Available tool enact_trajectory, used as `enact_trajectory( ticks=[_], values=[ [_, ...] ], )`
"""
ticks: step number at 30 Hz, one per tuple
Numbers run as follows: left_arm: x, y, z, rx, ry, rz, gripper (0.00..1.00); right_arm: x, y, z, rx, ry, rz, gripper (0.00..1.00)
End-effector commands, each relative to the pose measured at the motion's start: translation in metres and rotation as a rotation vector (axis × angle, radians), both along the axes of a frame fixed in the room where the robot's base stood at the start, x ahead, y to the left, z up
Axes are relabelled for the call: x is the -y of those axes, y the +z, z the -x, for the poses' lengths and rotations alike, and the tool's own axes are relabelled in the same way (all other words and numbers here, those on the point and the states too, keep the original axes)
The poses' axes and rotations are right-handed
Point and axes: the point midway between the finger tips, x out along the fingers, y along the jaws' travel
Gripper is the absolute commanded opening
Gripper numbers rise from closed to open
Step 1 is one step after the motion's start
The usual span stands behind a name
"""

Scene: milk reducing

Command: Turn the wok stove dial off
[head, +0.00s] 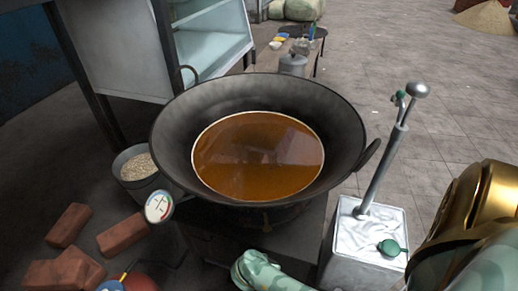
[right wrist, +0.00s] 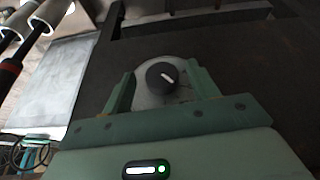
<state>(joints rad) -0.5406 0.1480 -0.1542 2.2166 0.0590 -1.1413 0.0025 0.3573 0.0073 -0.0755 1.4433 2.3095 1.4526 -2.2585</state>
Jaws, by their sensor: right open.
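The stove dial (right wrist: 155,78) is a round black knob with a short, slanted white mark. It sits on a pale rounded plate on a dark surface in the right wrist view. My right gripper (right wrist: 162,71) is open, with its green fingers on either side of the dial and its plate. I cannot tell whether they touch it. In the head view, the large black wok (head: 345,120) holds orange-brown liquid (head: 255,155) and sits on the dark stove (head: 295,235). I cannot make out the dial there. My left gripper is not in view.
A round white-faced gauge (head: 158,206) is at the wok's left rim. Bricks (head: 122,234) and a grain bucket (head: 138,172) are at left. A metal canister (head: 365,245) with a tall pump stands right of the stove.

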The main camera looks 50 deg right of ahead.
Motion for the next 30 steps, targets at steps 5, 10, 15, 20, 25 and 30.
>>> enact_trajectory(
  ticks=[5, 10, 15, 20, 25, 30],
  values=[
    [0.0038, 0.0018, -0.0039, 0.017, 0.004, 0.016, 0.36, 0.0016, -0.0026, -0.001, 0.001, 0.0, 0.0, 0.59],
    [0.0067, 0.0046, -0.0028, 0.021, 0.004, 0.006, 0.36, 0.0015, -0.0019, -0.0012, 0.003, 0.001, 0.001, 0.59],
    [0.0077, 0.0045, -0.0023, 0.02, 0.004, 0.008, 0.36, 0.0014, -0.002, -0.0009, 0.001, 0.0, 0.0, 0.15],
    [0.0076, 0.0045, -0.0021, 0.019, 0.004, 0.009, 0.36, 0.0016, -0.0021, -0.0006, 0.003, 0.0, -0.001, 0.15],
    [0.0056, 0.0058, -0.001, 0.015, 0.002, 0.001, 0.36, 0.002, -0.0014, 0.0001, 0.031, 0.002, -0.011, 0.15],
    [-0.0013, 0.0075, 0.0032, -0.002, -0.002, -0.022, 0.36, 0.0035, -0.0001, 0.0016, 0.107, 0.002, -0.041, 0.15]
  ],
)
